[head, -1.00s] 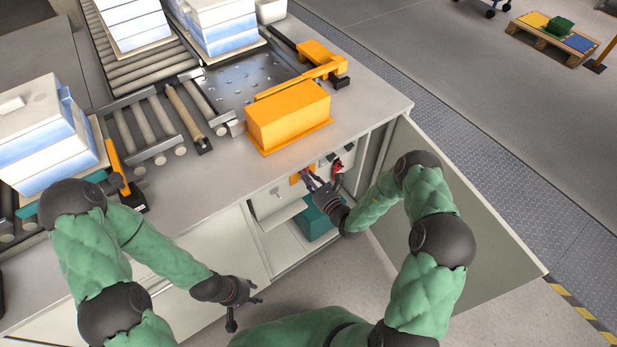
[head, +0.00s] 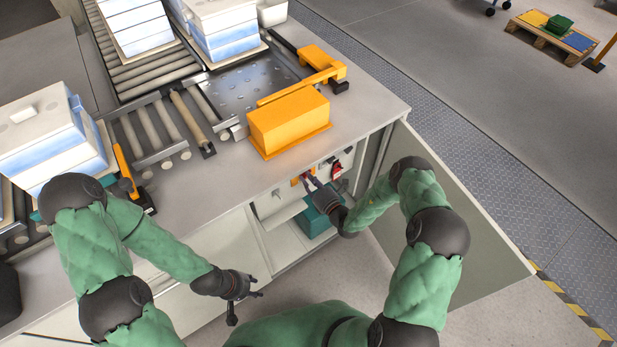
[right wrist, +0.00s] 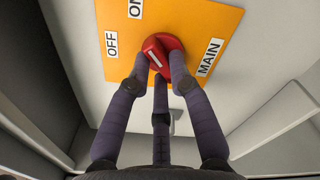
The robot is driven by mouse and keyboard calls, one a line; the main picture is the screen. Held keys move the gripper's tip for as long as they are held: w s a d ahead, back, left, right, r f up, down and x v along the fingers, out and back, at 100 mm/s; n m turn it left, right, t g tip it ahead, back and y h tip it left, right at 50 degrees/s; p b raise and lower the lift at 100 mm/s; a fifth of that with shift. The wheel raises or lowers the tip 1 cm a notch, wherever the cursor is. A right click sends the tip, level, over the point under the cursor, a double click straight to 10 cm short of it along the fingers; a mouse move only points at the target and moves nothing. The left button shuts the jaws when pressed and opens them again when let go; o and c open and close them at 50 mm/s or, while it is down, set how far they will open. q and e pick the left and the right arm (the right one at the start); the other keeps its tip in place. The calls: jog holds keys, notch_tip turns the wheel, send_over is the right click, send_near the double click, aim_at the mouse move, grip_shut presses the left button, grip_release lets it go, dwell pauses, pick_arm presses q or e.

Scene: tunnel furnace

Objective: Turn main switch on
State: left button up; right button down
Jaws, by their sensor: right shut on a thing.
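The main switch is a red rotary knob (right wrist: 163,50) on an orange plate (right wrist: 198,22) with OFF, ON and MAIN labels, seen in the right wrist view. A white mark shows on the knob. The fingers of my right gripper (right wrist: 158,80) are closed around the knob's near side and partly hide it. In the head view my right gripper (head: 312,184) reaches into the open cabinet under the table, at the orange plate (head: 296,181). My left gripper (head: 248,303) is empty, with fingers spread, in front of the cabinet.
The cabinet door (head: 455,205) stands open at the right. An orange box (head: 289,118) sits on the table above the switch. A red item (head: 337,169) is just right of the plate, and a teal box (head: 312,222) sits lower inside the cabinet.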

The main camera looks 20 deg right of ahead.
jog(key=shift+m+p, duration=0.3)
jog(key=shift+m, duration=0.8)
jog(key=c, duration=1.1)
grip_release()
jog(key=shift+d, duration=0.1)
jog(key=v, duration=1.2)
